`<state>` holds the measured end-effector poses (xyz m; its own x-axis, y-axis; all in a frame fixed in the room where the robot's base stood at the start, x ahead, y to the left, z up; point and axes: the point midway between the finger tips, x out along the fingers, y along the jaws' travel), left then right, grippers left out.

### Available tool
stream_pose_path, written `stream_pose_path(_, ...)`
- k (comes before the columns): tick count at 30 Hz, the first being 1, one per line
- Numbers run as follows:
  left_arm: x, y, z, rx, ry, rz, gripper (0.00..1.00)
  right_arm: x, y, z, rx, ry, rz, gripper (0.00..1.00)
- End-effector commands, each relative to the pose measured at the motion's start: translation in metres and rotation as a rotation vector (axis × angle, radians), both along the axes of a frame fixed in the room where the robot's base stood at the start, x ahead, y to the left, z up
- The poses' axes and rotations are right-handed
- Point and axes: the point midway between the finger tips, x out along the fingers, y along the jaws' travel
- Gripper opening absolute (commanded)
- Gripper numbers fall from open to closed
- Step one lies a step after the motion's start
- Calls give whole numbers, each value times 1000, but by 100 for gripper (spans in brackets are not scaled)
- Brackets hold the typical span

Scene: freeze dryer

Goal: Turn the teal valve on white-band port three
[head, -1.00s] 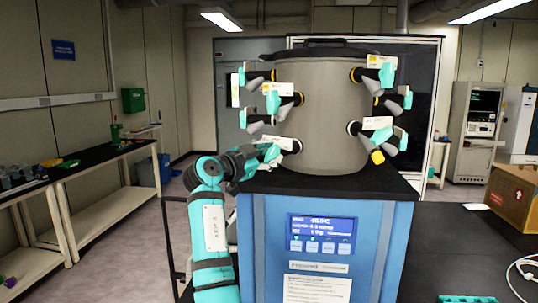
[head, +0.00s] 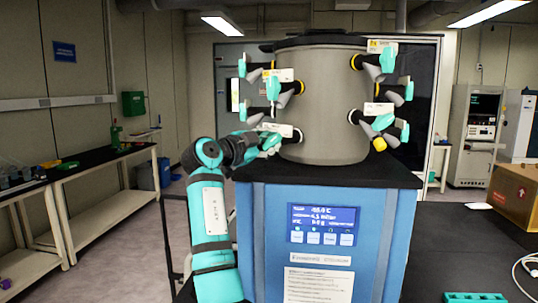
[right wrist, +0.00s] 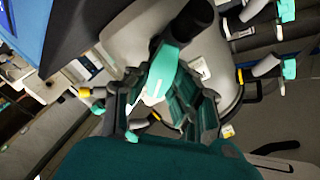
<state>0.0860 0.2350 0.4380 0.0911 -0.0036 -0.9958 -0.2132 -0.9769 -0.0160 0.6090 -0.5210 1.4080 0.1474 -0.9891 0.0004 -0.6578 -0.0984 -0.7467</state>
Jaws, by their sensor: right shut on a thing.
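The grey drum (head: 325,110) of the freeze dryer carries several black ports with teal valve handles and white tags. My right gripper (head: 266,143) is at the lower-left port, beside its white tag (head: 281,130). In the right wrist view my right gripper (right wrist: 160,95) is shut on a teal valve handle (right wrist: 163,68), whose black port end (right wrist: 195,18) runs up to the drum. Another teal valve (head: 273,88) hangs above it on the left side. An upper-right valve (head: 387,61) is clear of my arm. I cannot read the tags. My left gripper is not in view.
The blue freeze dryer cabinet (head: 262,225) with a lit screen (head: 323,216) stands below the drum. A dark table (head: 440,250) with a teal rack (head: 475,298) and a cardboard box (head: 515,195) is at right. A side bench (head: 100,165) stands at left.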

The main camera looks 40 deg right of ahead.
Motion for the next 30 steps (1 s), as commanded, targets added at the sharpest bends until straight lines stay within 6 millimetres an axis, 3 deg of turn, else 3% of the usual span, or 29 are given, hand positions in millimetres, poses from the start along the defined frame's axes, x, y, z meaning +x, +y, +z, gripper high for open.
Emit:
stream_pose_path(1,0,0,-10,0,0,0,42,-1,0,-4,3,-30,-3,0)
stream_pose_path(9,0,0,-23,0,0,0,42,-1,0,-2,25,-164,-1,0)
stream_pose_path(27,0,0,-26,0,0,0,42,-1,0,-1,34,-218,-3,0)
stream_pose_path(28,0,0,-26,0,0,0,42,-1,0,-1,34,-218,-3,21)
stream_pose_path(30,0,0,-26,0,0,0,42,-1,0,-1,34,-218,-3,30)
